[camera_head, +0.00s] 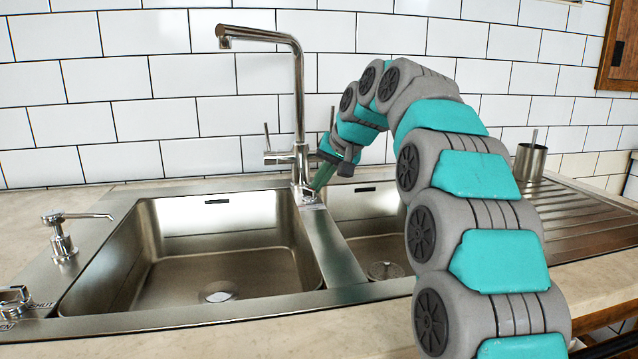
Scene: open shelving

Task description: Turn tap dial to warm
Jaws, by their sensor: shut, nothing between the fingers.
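The chrome tap (299,110) stands upright at the back of the sink, between the two basins, with its spout pointing left. A short side arm with a thin upright lever (267,138) sticks out left of its body. Another thin upright rod shows just right of the tap, partly behind my arm. A small marked plate (309,199) lies at the tap's foot; its wording is too small to read. My gripper (317,186) is shut and empty, its green fingers pointing down beside the right of the tap's base. I cannot tell whether they touch it.
The left basin (130,250) is empty; the right basin (362,205) is partly hidden by my arm. A soap dispenser (60,240) and a knob (15,298) with lettered labels are at left. A metal cup (530,162) stands on the ribbed drainer (580,215).

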